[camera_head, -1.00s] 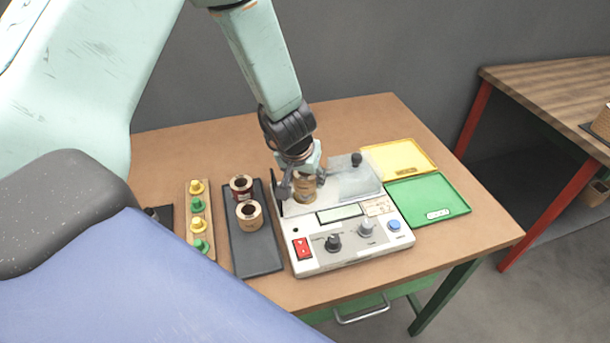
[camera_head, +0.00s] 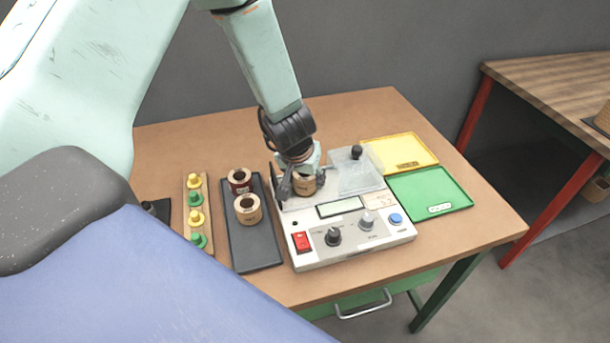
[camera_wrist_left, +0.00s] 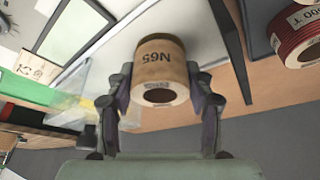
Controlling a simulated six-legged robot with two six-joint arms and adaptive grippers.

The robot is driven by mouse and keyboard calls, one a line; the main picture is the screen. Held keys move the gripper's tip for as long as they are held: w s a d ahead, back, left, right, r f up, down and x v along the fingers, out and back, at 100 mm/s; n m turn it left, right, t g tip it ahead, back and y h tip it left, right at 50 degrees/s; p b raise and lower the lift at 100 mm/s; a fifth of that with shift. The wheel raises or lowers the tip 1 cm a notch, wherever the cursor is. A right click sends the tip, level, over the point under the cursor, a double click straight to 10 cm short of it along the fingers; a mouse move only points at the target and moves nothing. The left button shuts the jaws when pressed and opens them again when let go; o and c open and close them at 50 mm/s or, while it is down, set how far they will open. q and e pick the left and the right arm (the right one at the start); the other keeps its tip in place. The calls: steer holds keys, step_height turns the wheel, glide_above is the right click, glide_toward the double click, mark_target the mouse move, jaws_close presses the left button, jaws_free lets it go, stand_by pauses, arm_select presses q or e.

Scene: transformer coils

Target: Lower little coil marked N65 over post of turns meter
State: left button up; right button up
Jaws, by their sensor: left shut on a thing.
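The little coil marked N65 (camera_wrist_left: 162,72) is a tan ring with a dark central hole; its label shows upside down in the left wrist view. My left gripper (camera_wrist_left: 163,100) is shut on it, a finger on each side. In the head view the same coil (camera_head: 305,185) is between the fingers of my left gripper (camera_head: 303,180), at the back left of the turns meter (camera_head: 345,245). The meter's post is not visible, so I cannot tell whether the coil is around it. My right gripper is not in view.
A dark tray (camera_head: 256,255) left of the meter holds a red-brown coil (camera_head: 240,180) and a tan coil (camera_head: 248,209). A wooden strip (camera_head: 208,245) carries yellow and green pegs. Yellow (camera_head: 398,165) and green (camera_head: 410,205) trays lie to the right.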

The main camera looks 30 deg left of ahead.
arm_select(q)
steer(key=shift+f, duration=0.3)
steer(key=o, duration=1.3)
steer(key=o, duration=0.4)
steer(key=shift+r+p, duration=3.85)
steer(key=shift+p, duration=0.3)
steer(key=shift+f, duration=0.1)
step_height(320, 180, down, 7)
steer(key=b, duration=0.7)
steer(key=shift+b, duration=0.3)
steer(key=shift+r, duration=0.35)
